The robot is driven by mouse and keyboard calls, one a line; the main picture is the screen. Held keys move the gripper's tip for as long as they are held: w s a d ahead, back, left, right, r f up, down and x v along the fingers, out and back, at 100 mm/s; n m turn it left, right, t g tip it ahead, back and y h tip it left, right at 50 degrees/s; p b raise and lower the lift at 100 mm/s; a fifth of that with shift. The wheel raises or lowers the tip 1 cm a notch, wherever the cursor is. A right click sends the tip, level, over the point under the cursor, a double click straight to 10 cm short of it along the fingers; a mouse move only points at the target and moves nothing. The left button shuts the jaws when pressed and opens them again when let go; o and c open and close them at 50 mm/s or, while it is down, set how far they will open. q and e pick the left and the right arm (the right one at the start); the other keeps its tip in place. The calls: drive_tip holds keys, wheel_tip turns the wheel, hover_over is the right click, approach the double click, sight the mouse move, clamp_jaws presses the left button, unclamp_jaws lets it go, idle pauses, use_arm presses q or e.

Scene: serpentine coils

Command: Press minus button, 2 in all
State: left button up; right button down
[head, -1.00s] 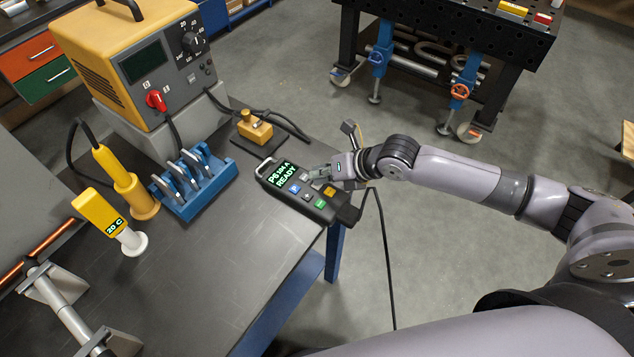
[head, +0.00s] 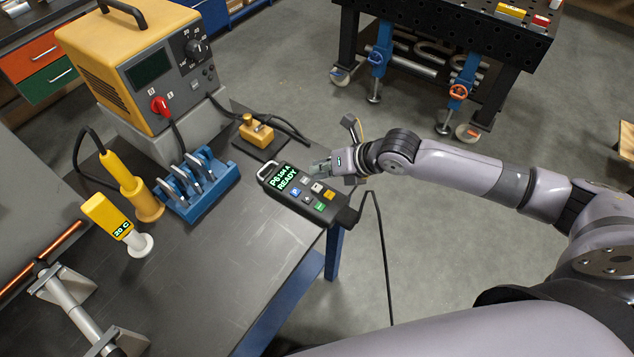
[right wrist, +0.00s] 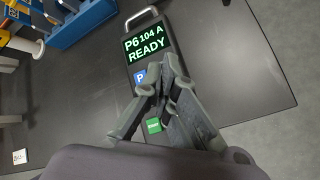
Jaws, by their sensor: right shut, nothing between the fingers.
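The black handheld control pendant (head: 334,212) lies on the grey bench near its right edge. Its lit display (head: 285,178) reads P6, 104 A, READY; it also shows in the right wrist view (right wrist: 145,44). Below the display are several small coloured buttons, including a blue P button (head: 295,191) and a green one (head: 319,207). The button symbols are too small to tell which is minus. My right gripper (head: 318,166) is shut and empty, just above and beside the pendant's upper right side. In the right wrist view its fingers (right wrist: 165,68) cover most buttons. My left gripper is out of view.
A yellow welding power unit (head: 130,50) stands at the back left of the bench. A cable hangs from the pendant past the bench edge.

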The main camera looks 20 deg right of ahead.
sight(319, 185)
wheel_tip(319, 185, up, 3)
drive_tip(key=shift+r+p, duration=0.2)
drive_tip(key=shift+p, duration=0.85)
drive_tip(key=shift+f, duration=0.15)
